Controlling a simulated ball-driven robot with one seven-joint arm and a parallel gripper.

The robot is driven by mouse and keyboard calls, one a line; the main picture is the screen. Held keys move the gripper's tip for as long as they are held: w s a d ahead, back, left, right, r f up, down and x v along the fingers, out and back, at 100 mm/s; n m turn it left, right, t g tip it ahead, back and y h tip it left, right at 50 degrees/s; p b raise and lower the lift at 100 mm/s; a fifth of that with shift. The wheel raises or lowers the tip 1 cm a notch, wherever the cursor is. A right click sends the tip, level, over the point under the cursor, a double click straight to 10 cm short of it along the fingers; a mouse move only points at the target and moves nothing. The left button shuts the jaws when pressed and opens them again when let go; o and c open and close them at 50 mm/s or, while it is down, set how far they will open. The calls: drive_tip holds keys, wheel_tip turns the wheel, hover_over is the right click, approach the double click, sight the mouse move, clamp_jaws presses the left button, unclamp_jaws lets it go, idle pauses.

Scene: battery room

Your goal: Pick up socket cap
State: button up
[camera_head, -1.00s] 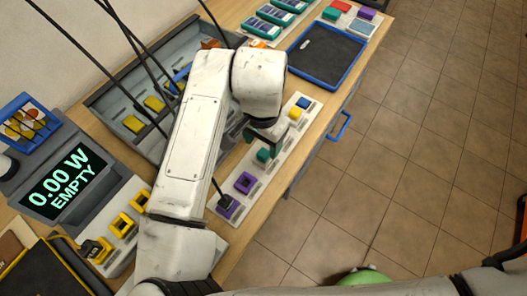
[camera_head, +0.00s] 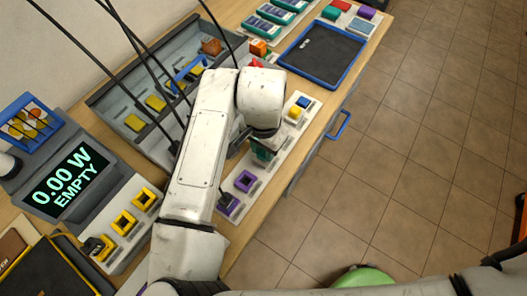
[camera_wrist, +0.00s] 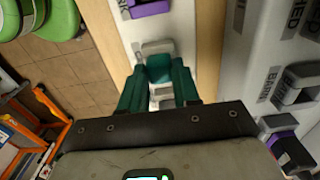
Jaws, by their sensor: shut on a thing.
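The strip of socket caps (camera_head: 278,140) is a long white board along the bench's front edge. My gripper (camera_wrist: 158,78), with dark teal fingers, is shut on a teal socket cap (camera_wrist: 158,67), with one finger on each side. In the head view the teal cap (camera_head: 264,154) is partly hidden by my wrist and fingers. I cannot tell whether it is still seated on the strip. On the same strip are a blue cap (camera_head: 304,101), a yellow cap (camera_head: 295,112) and a purple square frame (camera_head: 245,180).
A meter reading 0.00 W EMPTY (camera_head: 66,180) is at left. A grey panel with yellow sockets (camera_head: 134,122) and hanging cables lies behind my arm. A blue-rimmed tray (camera_head: 288,72) is at the back right.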

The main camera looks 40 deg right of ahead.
drive_tip(key=shift+c, duration=1.3)
